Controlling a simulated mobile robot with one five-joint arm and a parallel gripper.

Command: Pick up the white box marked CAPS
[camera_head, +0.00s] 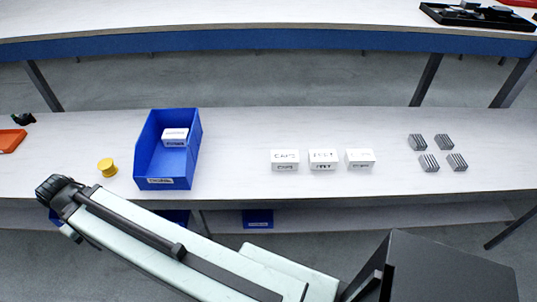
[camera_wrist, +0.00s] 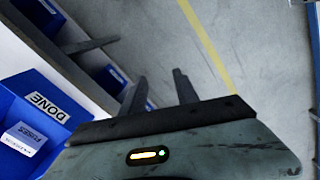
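The white box marked CAPS (camera_head: 285,161) stands on the near table in the head view, at the left end of a row of three white boxes. Nothing touches it and its front label faces me. My gripper (camera_wrist: 160,74) shows in the wrist view as two dark fingers standing apart, with nothing between them and floor behind. The CAPS box is not in the wrist view. In the head view my arm reaches to the far left, away from the box, and the fingers cannot be made out there.
Two similar white boxes (camera_head: 323,160) (camera_head: 360,160) stand just right of CAPS. A blue bin (camera_head: 195,150), marked DONE in the wrist view (camera_wrist: 75,115), holds a FUSES box (camera_head: 174,137). A yellow cylinder (camera_head: 107,167) and several striped grey blocks (camera_head: 429,163) are on the table (camera_head: 240,130).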

